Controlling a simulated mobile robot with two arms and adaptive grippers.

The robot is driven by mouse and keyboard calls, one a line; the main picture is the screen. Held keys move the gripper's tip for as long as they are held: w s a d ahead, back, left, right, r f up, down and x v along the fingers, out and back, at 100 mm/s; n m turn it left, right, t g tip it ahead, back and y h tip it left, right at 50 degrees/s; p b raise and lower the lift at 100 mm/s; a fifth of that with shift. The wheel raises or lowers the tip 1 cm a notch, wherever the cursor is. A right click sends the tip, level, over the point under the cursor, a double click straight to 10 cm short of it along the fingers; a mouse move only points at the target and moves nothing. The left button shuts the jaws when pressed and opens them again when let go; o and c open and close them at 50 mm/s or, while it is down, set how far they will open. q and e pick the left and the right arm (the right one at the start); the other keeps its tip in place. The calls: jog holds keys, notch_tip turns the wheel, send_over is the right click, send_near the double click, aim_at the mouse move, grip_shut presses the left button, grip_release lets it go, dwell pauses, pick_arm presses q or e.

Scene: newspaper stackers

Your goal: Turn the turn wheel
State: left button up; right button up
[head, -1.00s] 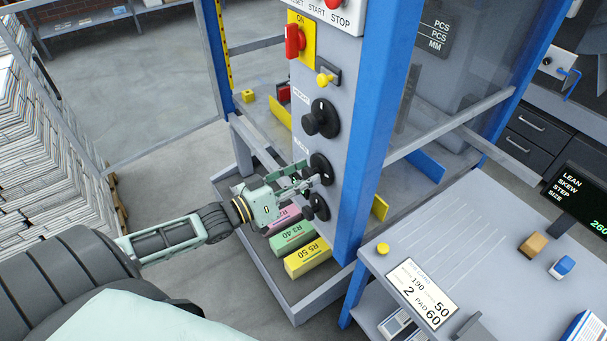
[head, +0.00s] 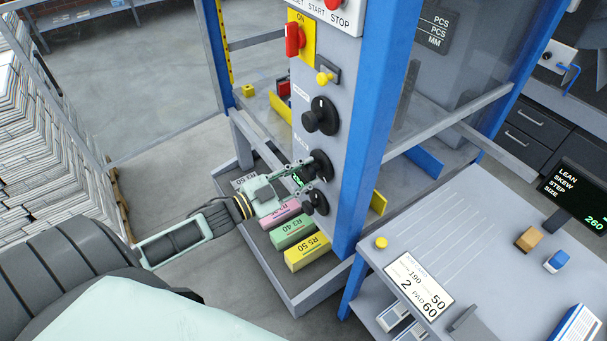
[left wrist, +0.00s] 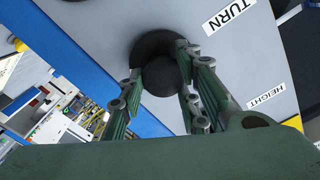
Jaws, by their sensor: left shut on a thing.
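The turn wheel is the middle black round knob (head: 321,164) on the grey control panel. It also shows in the left wrist view (left wrist: 157,62), with the TURN label (left wrist: 229,14) to its upper right. My left gripper (head: 314,181) reaches in from the left and is shut on the knob. In the left wrist view its fingers (left wrist: 158,88) stand on either side of the knob, which they partly hide. My right gripper is not in view.
Other black knobs sit above (head: 321,117) and below (head: 316,203) on the panel. A blue post (head: 368,160) flanks it on the right. Below the gripper lie pink, green and yellow blocks (head: 307,253). A grey table (head: 450,245) stands at right.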

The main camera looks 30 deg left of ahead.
pick_arm(q)
jog(key=m, duration=0.5)
jog(key=shift+s+d+f+m+b, duration=0.1)
jog(key=shift+f+m+b, duration=0.25)
jog(key=shift+m+b, duration=0.05)
jog(key=m, duration=0.2)
jog(key=m+b, duration=0.1)
jog(key=m, duration=0.2)
jog(key=shift+f+m+b, duration=0.2)
jog(key=shift+m+b, duration=0.1)
jog(key=shift+m, duration=0.3)
jog(key=o, duration=1.1)
jog(key=shift+a, duration=0.2)
jog(key=shift+c, duration=0.2)
jog(key=shift+r, duration=0.25)
jog(key=v, duration=1.2)
